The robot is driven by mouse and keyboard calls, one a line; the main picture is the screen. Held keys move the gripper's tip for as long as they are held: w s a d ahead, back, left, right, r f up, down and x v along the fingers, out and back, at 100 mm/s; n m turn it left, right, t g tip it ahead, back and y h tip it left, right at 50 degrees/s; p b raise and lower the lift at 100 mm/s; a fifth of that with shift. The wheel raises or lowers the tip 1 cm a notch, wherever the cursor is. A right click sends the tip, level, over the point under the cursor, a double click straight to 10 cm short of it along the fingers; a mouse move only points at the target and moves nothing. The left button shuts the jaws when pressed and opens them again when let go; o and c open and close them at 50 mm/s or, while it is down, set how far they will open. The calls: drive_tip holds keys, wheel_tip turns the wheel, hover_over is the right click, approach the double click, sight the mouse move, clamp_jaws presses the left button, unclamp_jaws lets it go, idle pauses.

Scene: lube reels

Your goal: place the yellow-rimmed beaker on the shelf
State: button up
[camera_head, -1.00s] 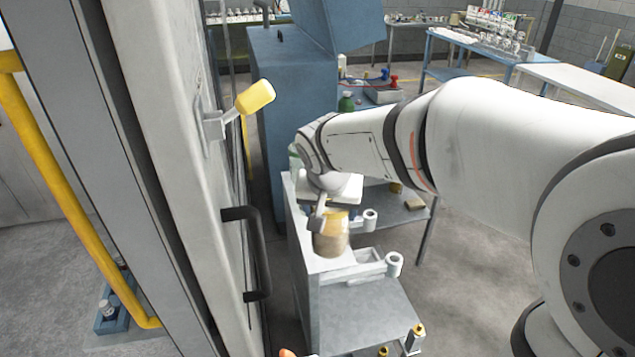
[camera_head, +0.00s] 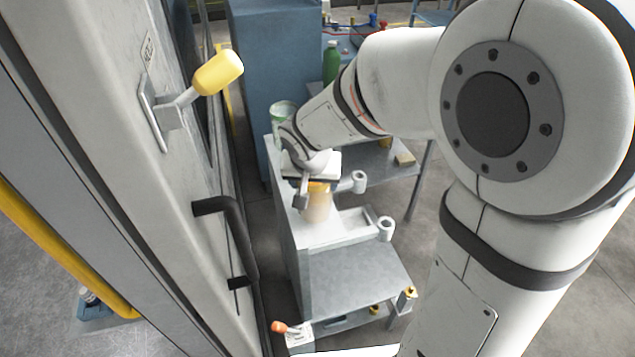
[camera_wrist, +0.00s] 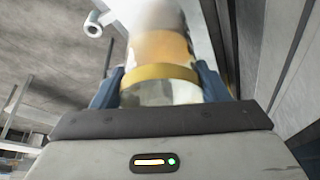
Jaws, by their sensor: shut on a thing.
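The yellow-rimmed beaker (camera_head: 319,208) is a clear cup with amber contents. My gripper (camera_head: 306,192) is shut on it, just above or at the narrow white top of the shelf unit (camera_head: 318,237). I cannot tell whether its base touches. In the wrist view, the beaker's yellow band (camera_wrist: 160,73) lies between the two dark fingers of my gripper (camera_wrist: 160,88); its far end is blurred. My wrist hides part of the shelf top behind it.
A tall grey cabinet with a black handle (camera_head: 235,225) and a yellow-knobbed lever (camera_head: 217,73) stands close on the left. A green-and-white container (camera_head: 283,112) stands behind my wrist. White roll-like fixtures (camera_head: 385,228) stick out at the right. A lower grey shelf (camera_head: 355,278) is bare.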

drive_tip(key=shift+f, duration=0.9)
drive_tip(key=shift+f+b, duration=0.25)
drive_tip(key=shift+b, duration=0.05)
drive_tip(key=o, duration=1.6)
drive_tip(key=shift+r, duration=0.15)
